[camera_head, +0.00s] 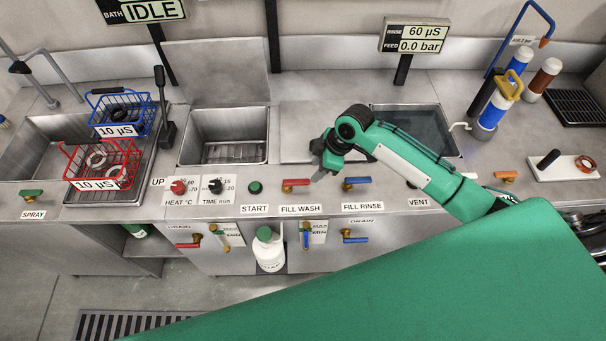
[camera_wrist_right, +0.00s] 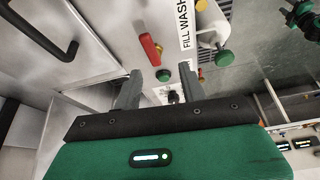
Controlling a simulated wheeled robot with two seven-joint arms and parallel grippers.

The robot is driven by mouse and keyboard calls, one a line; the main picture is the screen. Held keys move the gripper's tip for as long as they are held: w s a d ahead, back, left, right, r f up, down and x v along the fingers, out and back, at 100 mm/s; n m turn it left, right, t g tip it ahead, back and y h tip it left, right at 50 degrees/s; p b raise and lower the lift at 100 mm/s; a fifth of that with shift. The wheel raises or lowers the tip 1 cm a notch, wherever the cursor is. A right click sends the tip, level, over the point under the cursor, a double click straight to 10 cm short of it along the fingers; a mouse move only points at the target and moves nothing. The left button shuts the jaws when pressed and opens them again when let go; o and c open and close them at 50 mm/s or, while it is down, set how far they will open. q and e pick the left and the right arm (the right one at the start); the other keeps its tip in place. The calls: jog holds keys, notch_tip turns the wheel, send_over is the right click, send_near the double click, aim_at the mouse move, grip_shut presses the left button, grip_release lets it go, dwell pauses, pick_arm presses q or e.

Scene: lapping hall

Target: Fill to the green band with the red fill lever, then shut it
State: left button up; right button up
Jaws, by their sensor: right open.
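The red fill lever (camera_head: 296,183) lies level along the bench's front edge, above the FILL WASH label. It also shows in the wrist view (camera_wrist_right: 149,49), beyond my fingertips and apart from them. My right gripper (camera_head: 322,160) is open and empty, just behind and right of the lever in the head view. Its two fingers show spread in the wrist view (camera_wrist_right: 161,90). The wash tank (camera_head: 226,120) looks empty. My left gripper is not in view.
A blue FILL RINSE lever (camera_head: 357,181) sits right of the red one, and a green START button (camera_head: 255,187) left. A red drain lever (camera_head: 188,243) and blue drain lever (camera_head: 354,238) are lower. The sign reads IDLE (camera_head: 150,10).

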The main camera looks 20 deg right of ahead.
notch_tip(320, 180, up, 4)
jog(key=w+d+n, duration=0.1)
jog(key=w+d, duration=0.1)
jog(key=p, duration=0.4)
send_near(300, 181)
jog(key=x, duration=0.6)
jog(key=shift+w+f, duration=0.1)
jog(key=shift+f, duration=0.15)
jog(key=shift+a+f, duration=0.25)
jog(key=shift+f, duration=0.4)
jog(key=shift+c, duration=0.4)
grip_shut()
